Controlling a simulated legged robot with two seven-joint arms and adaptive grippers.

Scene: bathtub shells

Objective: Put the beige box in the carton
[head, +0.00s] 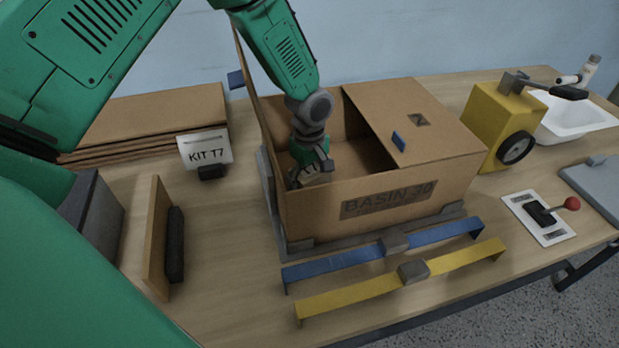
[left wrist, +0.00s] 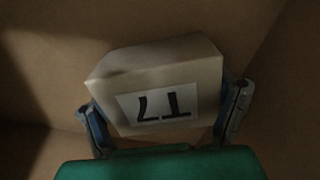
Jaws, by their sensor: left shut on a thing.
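My left gripper (head: 312,178) reaches down into the open part of the carton. In the left wrist view my left gripper (left wrist: 168,125) is shut on the beige box (left wrist: 160,80), with a finger on each side. In the head view the box is mostly hidden by the gripper and the carton. My right gripper is not in view.
A "KIT T7" sign (head: 205,148) and flat cardboard sheets (head: 150,115) are left of the carton. Blue (head: 340,262) and yellow (head: 360,290) bars lie in front. A yellow tape dispenser (head: 495,120), white basin (head: 570,117) and lever panel (head: 540,215) are at right.

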